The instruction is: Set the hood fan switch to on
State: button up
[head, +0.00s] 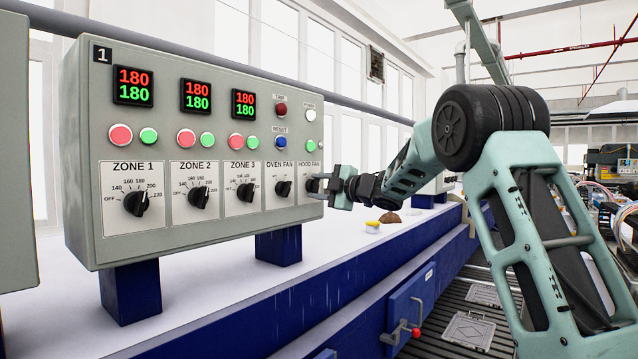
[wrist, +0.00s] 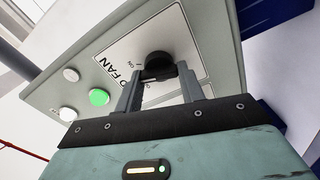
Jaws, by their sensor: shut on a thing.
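The hood fan switch is a black rotary knob on a white plate labelled HOOD FAN (head: 310,165), at the right end of the grey control panel (head: 90,220). In the wrist view the black knob (wrist: 159,62) sits between the tips of my gripper (wrist: 160,78), with an ON mark beside it. My gripper (head: 322,184) is shut on the knob and covers much of it in the head view. I cannot tell for sure which mark the knob points to.
The oven fan knob (head: 284,188) is just left of the hood fan plate. Three zone knobs, displays and several buttons fill the rest of the panel. A small yellow item (head: 373,223) and a brown item (head: 390,217) lie on the white surface behind my arm.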

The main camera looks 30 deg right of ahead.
jog(key=shift+m+p, duration=0.6)
jog(key=shift+m, duration=0.7)
jog(key=o, duration=1)
jog(key=shift+d, duration=0.1)
jog(key=shift+b+v, duration=3.7)
jog(key=shift+v, duration=5)
